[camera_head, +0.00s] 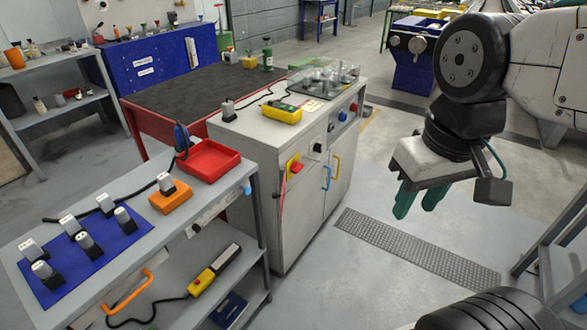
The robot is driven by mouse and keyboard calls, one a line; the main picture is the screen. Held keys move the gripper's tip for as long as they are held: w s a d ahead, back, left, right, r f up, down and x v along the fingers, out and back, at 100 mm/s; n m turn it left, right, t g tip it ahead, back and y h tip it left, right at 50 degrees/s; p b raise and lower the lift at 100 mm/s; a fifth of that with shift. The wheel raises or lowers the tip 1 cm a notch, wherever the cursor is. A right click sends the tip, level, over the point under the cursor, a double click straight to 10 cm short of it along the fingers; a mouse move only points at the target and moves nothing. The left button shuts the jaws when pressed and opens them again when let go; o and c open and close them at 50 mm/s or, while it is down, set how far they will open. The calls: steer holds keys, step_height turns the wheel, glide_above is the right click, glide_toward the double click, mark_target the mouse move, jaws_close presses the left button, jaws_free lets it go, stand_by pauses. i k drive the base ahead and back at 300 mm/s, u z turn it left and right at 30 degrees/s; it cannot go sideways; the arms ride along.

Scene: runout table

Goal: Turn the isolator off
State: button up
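The isolator appears to be the red rotary handle on a yellow plate (294,165), on the upper left of the grey cabinet's (300,215) front. Its exact handle angle is too small to tell. My gripper (415,207), with green fingers, hangs in the air to the right of the cabinet, fingers pointing down. The fingers are apart with nothing between them. The gripper is well clear of the isolator and touches nothing.
Beside the isolator are a black knob on a white plate (317,149) and blue and yellow door handles. A grey trolley (110,292) with a red tray (209,160) stands at left. The floor (345,285) before the cabinet is open, with a dark grating (415,250).

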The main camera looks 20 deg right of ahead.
mark_target(295, 167)
steer(key=u, duration=0.55)
steer(key=k, duration=0.65)
steer(key=u, duration=0.8)
steer(key=i, duration=0.6)
steer(key=z, duration=0.55)
steer(key=i, duration=0.8)
steer(key=z, duration=0.7)
